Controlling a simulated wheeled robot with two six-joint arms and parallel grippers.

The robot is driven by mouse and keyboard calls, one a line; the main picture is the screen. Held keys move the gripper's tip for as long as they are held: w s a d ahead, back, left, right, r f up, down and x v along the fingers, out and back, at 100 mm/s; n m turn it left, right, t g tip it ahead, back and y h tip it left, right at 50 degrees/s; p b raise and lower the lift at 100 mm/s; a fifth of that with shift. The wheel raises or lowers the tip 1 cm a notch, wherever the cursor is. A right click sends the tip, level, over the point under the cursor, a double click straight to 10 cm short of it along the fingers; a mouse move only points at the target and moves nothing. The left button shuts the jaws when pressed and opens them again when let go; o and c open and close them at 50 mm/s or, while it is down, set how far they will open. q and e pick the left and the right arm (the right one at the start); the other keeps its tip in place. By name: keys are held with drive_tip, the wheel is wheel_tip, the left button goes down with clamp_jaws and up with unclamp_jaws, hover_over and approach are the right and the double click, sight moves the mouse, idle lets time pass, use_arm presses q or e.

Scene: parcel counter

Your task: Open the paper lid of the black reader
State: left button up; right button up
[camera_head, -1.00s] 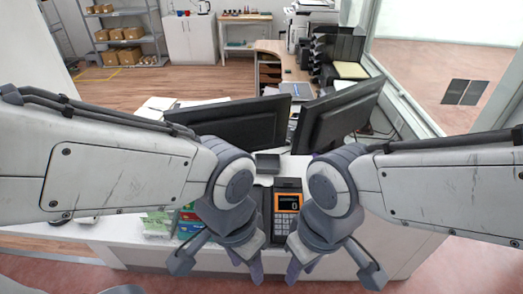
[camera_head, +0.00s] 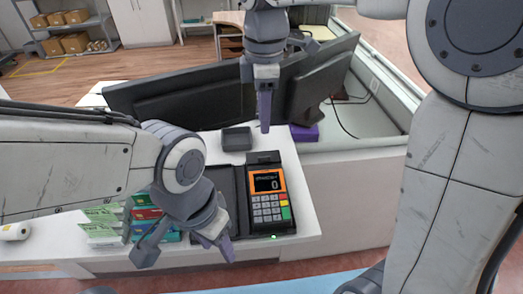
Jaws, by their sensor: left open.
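The black reader (camera_head: 268,201) stands on the white counter, with an orange-framed screen, a keypad and red, yellow and green keys. Its paper lid (camera_head: 263,158) is the dark part at its far end and looks closed, though it is small in view. My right gripper (camera_head: 265,125) points down, apart from the lid and just beyond it in the picture. Its fingers overlap edge-on, so I cannot see any gap. My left gripper (camera_head: 186,248) is open and empty, to the left of the reader near the counter's front edge.
A small dark box (camera_head: 237,138) sits just behind the reader. Two black monitors (camera_head: 190,90) stand further back. Boxes in several colours (camera_head: 143,214) and green-white packs (camera_head: 105,222) lie to the left. A purple item (camera_head: 305,132) is at the back right. Counter right of the reader is clear.

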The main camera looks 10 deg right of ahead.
sight(264, 157)
wheel_tip(264, 157, down, 10)
drive_tip(key=shift+f, duration=0.1)
idle(0.4)
clamp_jaws()
idle(1.3)
